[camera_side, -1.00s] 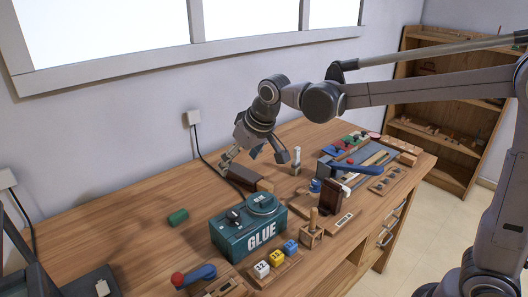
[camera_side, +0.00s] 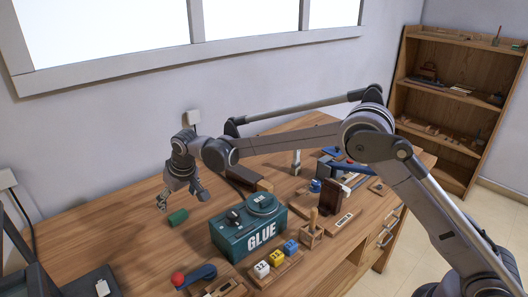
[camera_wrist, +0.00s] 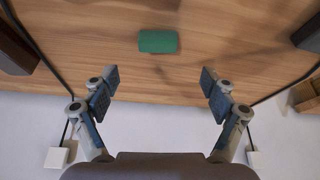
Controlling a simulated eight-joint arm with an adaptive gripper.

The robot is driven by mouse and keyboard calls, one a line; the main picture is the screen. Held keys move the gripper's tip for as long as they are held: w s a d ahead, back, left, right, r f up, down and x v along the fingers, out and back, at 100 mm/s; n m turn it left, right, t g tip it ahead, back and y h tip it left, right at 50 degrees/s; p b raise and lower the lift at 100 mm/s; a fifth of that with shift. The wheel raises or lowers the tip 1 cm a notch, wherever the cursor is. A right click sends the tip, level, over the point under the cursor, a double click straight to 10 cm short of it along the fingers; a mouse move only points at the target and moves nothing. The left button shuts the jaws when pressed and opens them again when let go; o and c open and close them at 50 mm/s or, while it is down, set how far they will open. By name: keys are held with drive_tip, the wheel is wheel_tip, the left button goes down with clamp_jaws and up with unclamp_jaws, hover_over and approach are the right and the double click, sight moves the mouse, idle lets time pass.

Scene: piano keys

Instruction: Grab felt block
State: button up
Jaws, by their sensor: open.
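The felt block looks like a small green block (camera_side: 178,217) lying on the wooden workbench, left of the glue box. It also shows in the wrist view (camera_wrist: 158,42), at the top centre, beyond the fingertips. My gripper (camera_side: 181,199) hangs just above and behind the green block in the side view. In the wrist view my gripper (camera_wrist: 160,80) has its two fingers spread wide with nothing between them. The block is apart from both fingers, in line with the gap.
The green glue box (camera_side: 248,226) stands to the right of the block. Numbered cubes (camera_side: 276,259) and a red-knobbed blue lever (camera_side: 194,277) are in front. A dark-and-wood block (camera_side: 248,178) lies behind the box.

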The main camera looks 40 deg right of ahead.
sight(178, 214)
drive_tip(key=shift+d+x, duration=0.2)
drive_tip(key=shift+x, duration=3.85)
drive_tip(key=c, duration=0.9)
